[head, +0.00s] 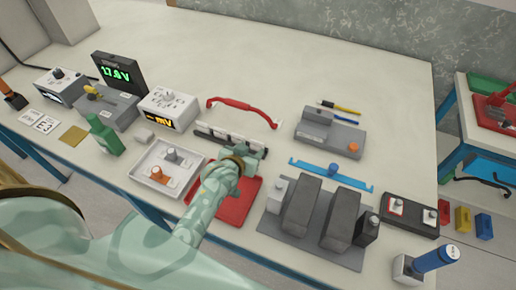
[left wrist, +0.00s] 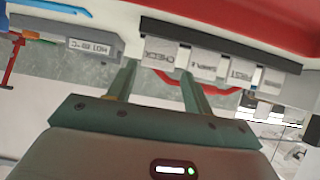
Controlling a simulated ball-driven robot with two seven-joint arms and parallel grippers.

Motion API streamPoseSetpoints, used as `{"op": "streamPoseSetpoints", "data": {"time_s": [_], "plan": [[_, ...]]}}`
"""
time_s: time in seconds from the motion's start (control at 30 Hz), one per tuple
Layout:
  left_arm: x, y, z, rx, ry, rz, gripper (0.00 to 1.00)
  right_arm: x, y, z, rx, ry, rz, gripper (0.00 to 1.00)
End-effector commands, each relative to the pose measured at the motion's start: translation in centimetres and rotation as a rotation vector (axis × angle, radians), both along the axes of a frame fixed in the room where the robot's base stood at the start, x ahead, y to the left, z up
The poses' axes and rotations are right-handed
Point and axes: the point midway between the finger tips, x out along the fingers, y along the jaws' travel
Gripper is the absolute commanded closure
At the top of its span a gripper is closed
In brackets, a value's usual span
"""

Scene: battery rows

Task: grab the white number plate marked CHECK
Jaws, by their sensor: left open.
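The white plate marked CHECK (left wrist: 163,53) hangs from a dark rail (left wrist: 230,47) in the left wrist view, its lettering upside down. Several other white plates hang beside it, one reading FIRST (left wrist: 241,73). In the head view the rail with its white plates (head: 222,135) stands behind a red mat, and I cannot tell there which plate is CHECK. My left gripper (head: 247,154) is just in front of the rail. In the left wrist view its open fingers (left wrist: 158,78) point toward the CHECK plate, one to each side, with nothing visibly clamped. My right gripper is not in view.
The red mat (head: 238,207) lies under my left arm. A white tray (head: 142,183) stands to its left and a grey battery base (head: 273,226) to its right. A red cable (head: 245,106) arches behind the rail. The table's back is clear.

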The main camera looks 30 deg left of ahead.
Motion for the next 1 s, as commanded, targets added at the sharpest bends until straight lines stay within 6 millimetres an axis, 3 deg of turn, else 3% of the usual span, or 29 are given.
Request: {"op": "streamPoseSetpoints", "data": {"time_s": [0.17,0.43,0.73,0.83,1.0], "plan": [[1.3,0.1,-0.7,0.001,0.0,0.0,0.49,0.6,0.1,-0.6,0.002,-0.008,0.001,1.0],[5.1,0.1,-2.4,0.001,0.001,0.0,0.49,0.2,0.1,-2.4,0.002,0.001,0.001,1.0],[5.6,0.2,-2.4,0.002,0.0,0.0,0.49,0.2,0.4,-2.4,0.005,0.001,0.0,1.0],[5.6,0.2,-2.4,0.002,0.0,0.0,0.77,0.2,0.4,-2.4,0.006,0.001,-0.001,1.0],[5.6,0.2,-2.4,0.002,0.0,0.0,0.77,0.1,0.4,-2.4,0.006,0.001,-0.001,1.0]]}}
